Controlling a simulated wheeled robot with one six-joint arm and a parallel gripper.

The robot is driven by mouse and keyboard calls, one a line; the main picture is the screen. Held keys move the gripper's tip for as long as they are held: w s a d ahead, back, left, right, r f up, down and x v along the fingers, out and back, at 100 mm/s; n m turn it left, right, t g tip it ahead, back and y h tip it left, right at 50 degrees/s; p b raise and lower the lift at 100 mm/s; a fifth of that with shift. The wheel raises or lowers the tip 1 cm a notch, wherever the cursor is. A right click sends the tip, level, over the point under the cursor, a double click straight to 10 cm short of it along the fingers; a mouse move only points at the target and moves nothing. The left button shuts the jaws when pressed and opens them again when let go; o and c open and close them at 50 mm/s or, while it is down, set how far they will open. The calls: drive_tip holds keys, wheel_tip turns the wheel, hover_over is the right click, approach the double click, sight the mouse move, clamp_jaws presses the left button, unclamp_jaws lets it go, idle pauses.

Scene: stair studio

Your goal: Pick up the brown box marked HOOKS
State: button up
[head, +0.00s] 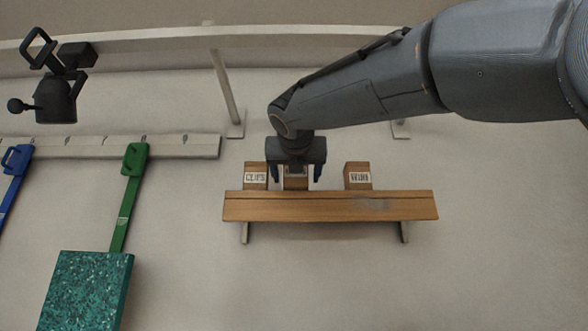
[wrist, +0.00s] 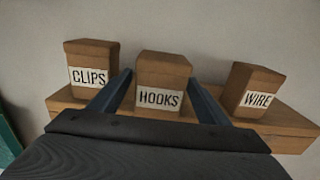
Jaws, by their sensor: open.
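The brown box marked HOOKS (wrist: 163,75) stands upright on the wooden shelf (head: 330,206). In the wrist view it is in the middle, between the two fingers of my gripper (wrist: 160,93). The jaws are open, one finger to each side of the box. I cannot tell whether either finger touches it.
A brown box marked CLIPS (wrist: 91,65) stands to the left and one marked WIRE (wrist: 252,90) to the right on the same shelf. A green strap (head: 128,200), a blue strap (head: 12,185) and a teal speckled block (head: 85,290) are further left.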

drive_tip(key=shift+w, duration=0.2)
drive_tip(key=c, duration=1.2)
